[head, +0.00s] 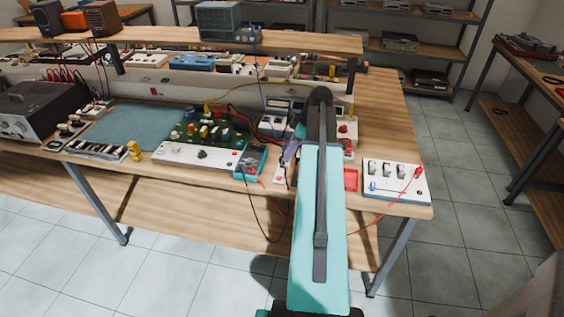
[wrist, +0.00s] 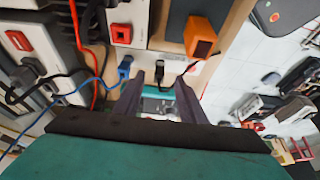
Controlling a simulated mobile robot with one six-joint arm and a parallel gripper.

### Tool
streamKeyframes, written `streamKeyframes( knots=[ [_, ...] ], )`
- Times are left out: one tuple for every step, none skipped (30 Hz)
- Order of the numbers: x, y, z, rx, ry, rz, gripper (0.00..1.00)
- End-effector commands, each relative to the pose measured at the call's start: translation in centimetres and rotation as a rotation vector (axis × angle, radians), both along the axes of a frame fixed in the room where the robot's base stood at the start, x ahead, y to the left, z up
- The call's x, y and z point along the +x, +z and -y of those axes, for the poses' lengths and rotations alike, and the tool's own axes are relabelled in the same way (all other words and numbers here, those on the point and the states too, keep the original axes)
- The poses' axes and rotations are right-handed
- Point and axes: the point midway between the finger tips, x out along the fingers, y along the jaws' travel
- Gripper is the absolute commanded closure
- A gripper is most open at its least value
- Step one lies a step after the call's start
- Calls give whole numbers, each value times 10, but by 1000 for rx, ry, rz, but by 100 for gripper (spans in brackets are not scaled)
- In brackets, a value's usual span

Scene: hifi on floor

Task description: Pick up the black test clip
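In the wrist view, a small black clip (wrist: 160,72), seemingly the black test clip, stands on a pale strip just beyond my fingertips. A thin dark lead runs from it to the right. My gripper (wrist: 160,88) is open, with its two dark fingers spread and the clip in line with the gap between them. I see nothing held, and the clip looks apart from both fingers. In the head view, my arm covers most of the gripper; a purple-grey finger (head: 290,151) shows at its left. I cannot make out the black clip there.
A blue clip (wrist: 125,68) with a blue lead is close left of the fingers in the wrist view. An orange block (wrist: 200,36) is beyond to the right. In the head view, a teal meter (head: 250,162) and a white switch panel (head: 397,183) flank my arm.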

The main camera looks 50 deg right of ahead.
Motion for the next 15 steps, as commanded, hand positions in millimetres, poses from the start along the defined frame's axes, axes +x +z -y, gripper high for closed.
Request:
streamKeyframes(
  knots=[
    [0,0,0,0,0,0,62],
    [0,0,0,0,0,0,62],
    [0,0,0,0,0,0,62],
    [0,0,0,0,0,0,62],
    [0,0,0,0,0,0,62],
    [0,0,0,0,0,0,62],
    [1,-1,-1,0,1,0,62],
    [1,-1,-1,0,1,0,62],
    [1,-2,-1,0,1,0,62],
    [2,-3,-1,0,1,0,62],
    [3,-4,-2,0,1,0,62],
    [4,-6,-2,0,1,0,62],
    [4,-8,-2,0,1,0,62],
    [5,-10,-3,0,1,0,62],
    [6,-13,-4,1,2,-1,62]
  ],
)
